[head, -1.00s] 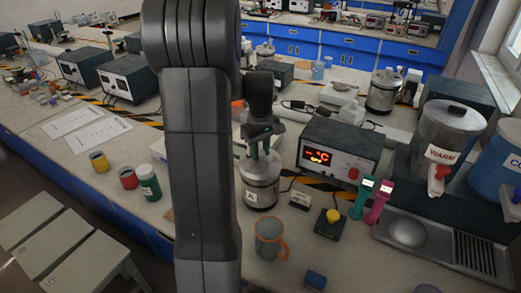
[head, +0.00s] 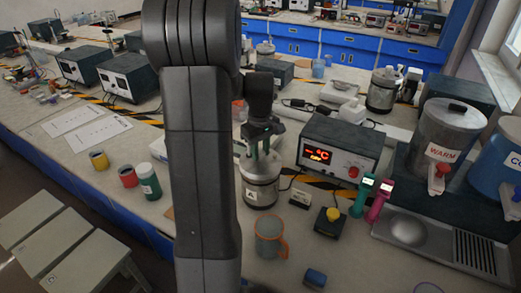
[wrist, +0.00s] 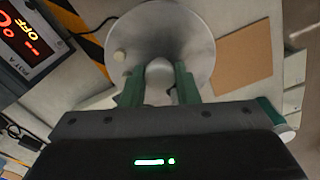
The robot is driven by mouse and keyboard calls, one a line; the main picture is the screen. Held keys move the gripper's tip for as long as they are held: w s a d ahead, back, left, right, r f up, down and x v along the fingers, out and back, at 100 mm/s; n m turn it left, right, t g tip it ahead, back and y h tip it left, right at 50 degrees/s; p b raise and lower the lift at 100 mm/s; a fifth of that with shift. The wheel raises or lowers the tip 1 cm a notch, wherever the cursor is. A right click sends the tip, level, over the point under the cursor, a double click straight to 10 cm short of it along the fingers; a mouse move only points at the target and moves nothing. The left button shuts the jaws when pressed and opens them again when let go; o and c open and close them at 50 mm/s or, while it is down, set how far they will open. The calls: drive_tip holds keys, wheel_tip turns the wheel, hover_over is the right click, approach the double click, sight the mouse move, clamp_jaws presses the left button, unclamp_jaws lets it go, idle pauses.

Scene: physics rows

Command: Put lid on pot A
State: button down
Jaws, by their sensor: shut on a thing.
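Pot A (head: 260,190) is a metal pot with an A label, standing upright on the bench in front of the °C display box. My gripper (head: 261,150) is directly above it, fingers pointing down. In the wrist view, my gripper (wrist: 159,80) has its green fingers shut on the pale knob of the round grey lid (wrist: 185,35). In the head view the lid (head: 260,165) is at the pot's top. I cannot tell whether it rests fully on the rim or sits slightly above it. My arm hides the area left of the pot.
The display box (head: 338,150) stands close behind right of the pot. A grey mug with orange trim (head: 268,238) stands in front, and a yellow-button box (head: 331,225) to the right. A green jar (head: 149,182) and red can (head: 129,177) stand left of my arm.

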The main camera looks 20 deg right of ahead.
drive_tip(key=c, duration=1)
unclamp_jaws()
drive_tip(key=shift+c, duration=0.2)
drive_tip(key=shift+r, duration=0.1)
drive_tip(key=shift+r+p, duration=3.15)
drive_tip(key=shift+r, duration=0.85)
drive_tip(key=shift+f, duration=0.1)
drive_tip(key=shift+f+b, duration=2.8)
drive_tip(key=shift+f, duration=0.7)
